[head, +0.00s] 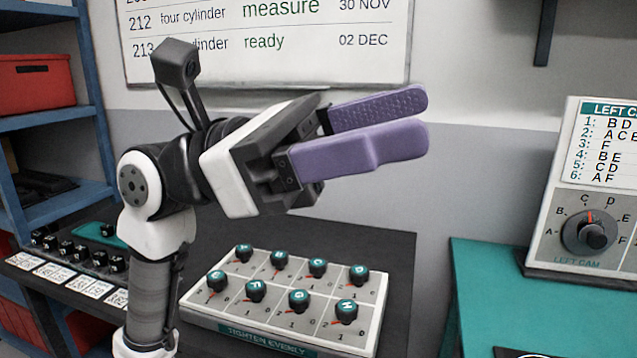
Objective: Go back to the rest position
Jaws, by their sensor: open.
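My gripper (424,120) is raised in the middle of the head view, its two purple fingers pointing right and apart from each other. It is open, with nothing between the fingers. It hangs in the air in front of the wall, above a grey panel of knobs, and touches nothing that I can see. My arm rises from the bottom left and bends at the wrist.
A grey panel (262,319) with several black-and-teal knobs lies below my gripper. A teal bench (490,290) carries a "LEFT CAM" dial box (555,262) at right. Blue shelves (88,100) with a red bin (35,83) stand at left. A whiteboard (350,65) hangs behind.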

